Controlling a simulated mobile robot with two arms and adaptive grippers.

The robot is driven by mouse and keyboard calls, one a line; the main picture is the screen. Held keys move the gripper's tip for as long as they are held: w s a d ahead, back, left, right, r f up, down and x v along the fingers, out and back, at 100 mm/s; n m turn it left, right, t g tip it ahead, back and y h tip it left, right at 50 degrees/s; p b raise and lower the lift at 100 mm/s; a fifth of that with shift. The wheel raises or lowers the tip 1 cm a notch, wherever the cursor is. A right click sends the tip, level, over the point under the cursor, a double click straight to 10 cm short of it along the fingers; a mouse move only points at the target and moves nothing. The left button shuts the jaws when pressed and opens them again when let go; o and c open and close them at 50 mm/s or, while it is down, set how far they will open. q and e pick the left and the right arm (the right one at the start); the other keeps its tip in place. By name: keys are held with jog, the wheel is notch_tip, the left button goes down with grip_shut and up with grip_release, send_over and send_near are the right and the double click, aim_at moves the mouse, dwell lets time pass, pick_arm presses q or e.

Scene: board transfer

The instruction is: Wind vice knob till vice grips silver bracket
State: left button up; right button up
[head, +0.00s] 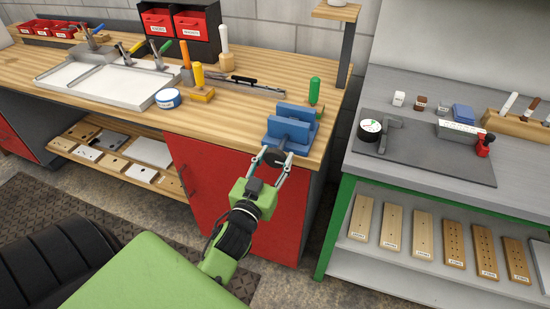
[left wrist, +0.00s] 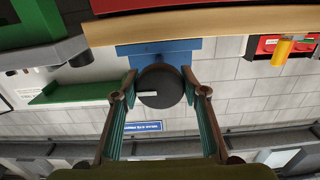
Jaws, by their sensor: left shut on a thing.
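The blue vice (head: 291,127) stands at the front right corner of the wooden workbench. Its dark round knob (head: 275,156) faces me over the bench's front edge. My left gripper (head: 272,161) is shut on the knob, one finger on each side. In the left wrist view the black knob (left wrist: 161,86) sits between the two fingertips (left wrist: 161,90), with the blue vice (left wrist: 160,50) behind it. I cannot make out a silver bracket between the vice jaws; the near jaw and the viewing angle hide much of the gap. My right gripper is not in view.
A green-handled tool (head: 314,90) stands just behind the vice. A white tray (head: 105,82), a blue-and-white tin (head: 168,98) and yellow-handled tools (head: 198,76) lie further left. A grey bench (head: 450,186) with a dark mat stands to the right across a gap.

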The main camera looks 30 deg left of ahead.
pick_arm(q)
jog(key=m+p, duration=0.1)
jog(key=m, duration=0.2)
jog(key=shift+r+m, duration=0.15)
jog(key=shift+m, duration=0.15)
jog(key=shift+a+m+p, duration=0.1)
jog(key=shift+m+p, duration=0.5)
jog(key=shift+m, duration=0.8)
jog(key=o, duration=1.1)
jog(key=shift+w, duration=0.1)
